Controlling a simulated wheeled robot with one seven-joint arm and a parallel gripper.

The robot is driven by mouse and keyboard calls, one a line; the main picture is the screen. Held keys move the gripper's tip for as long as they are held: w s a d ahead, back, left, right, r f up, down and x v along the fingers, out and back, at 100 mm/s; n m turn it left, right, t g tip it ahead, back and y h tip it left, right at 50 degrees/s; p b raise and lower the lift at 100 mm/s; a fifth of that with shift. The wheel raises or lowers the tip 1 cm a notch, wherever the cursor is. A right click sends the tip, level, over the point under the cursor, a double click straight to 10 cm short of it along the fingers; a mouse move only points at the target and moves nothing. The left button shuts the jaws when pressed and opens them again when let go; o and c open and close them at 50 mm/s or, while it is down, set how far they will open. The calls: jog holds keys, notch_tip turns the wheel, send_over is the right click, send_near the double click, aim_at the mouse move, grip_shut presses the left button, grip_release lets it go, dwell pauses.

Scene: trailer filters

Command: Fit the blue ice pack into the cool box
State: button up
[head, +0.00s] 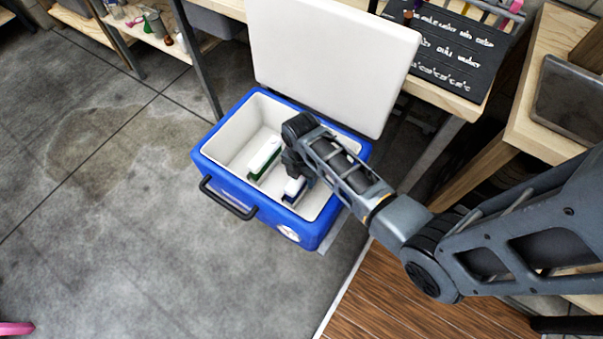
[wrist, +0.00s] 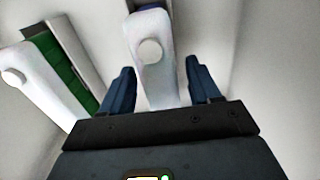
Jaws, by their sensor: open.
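The blue cool box (head: 225,178) stands on the floor with its white lid (head: 330,60) raised. The blue ice pack (head: 293,189), white with blue on it, is inside the box toward the right. In the wrist view the blue ice pack (wrist: 152,55) shows its white face and round cap between the fingers. My gripper (head: 300,172) reaches down into the box. In the wrist view my gripper (wrist: 161,85) is open, with one dark finger on each side of the pack and gaps visible. The pack's lower part is hidden.
A green and white ice pack (head: 264,157) lies in the box to the left; it also shows in the wrist view (wrist: 55,70). A black handle (head: 228,198) is on the box's front. Wooden benches stand behind and right.

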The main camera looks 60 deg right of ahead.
notch_tip(320, 180, up, 12)
jog(key=p, duration=0.1)
jog(key=shift+r+p, duration=0.15)
jog(key=shift+p, duration=0.25)
dwell(0.5)
